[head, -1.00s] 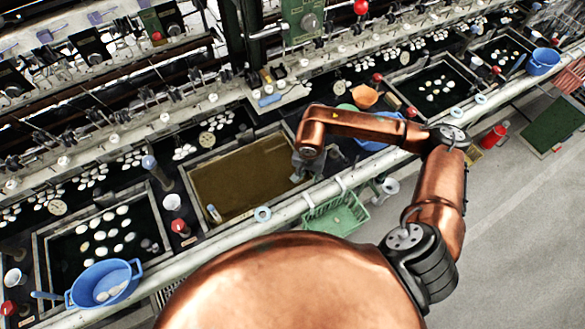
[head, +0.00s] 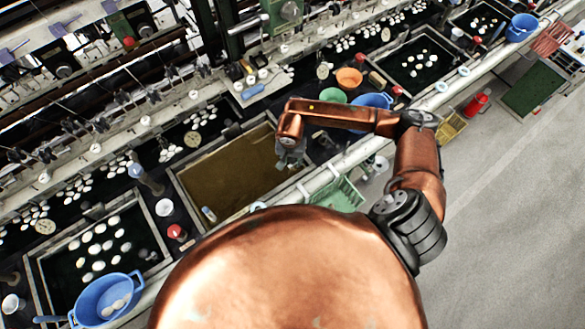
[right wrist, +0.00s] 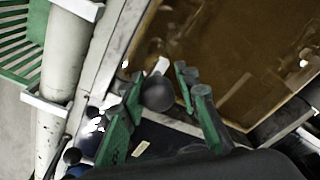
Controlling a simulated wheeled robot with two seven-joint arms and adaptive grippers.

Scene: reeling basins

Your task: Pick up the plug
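The wide basin of brown water (head: 235,172) lies in the middle of the head view. My right gripper (head: 291,160) hangs over its right end, near the rim. In the right wrist view, the green fingers of the right gripper (right wrist: 167,98) are apart. A dark round knob (right wrist: 158,93), which looks like the plug, shows between them, closer to the left finger; I cannot tell whether it touches. A small white piece (right wrist: 161,66) shows just beyond the knob. In the head view, the gripper hides this spot. My left gripper is out of view.
A pale cylinder (head: 208,214) leans in the basin's near corner. A green crate (head: 338,195) hangs by the front pipe. Blue (head: 372,101), green (head: 333,96) and orange (head: 349,77) bowls stand right of the basin. A blue colander (head: 107,298) sits front left.

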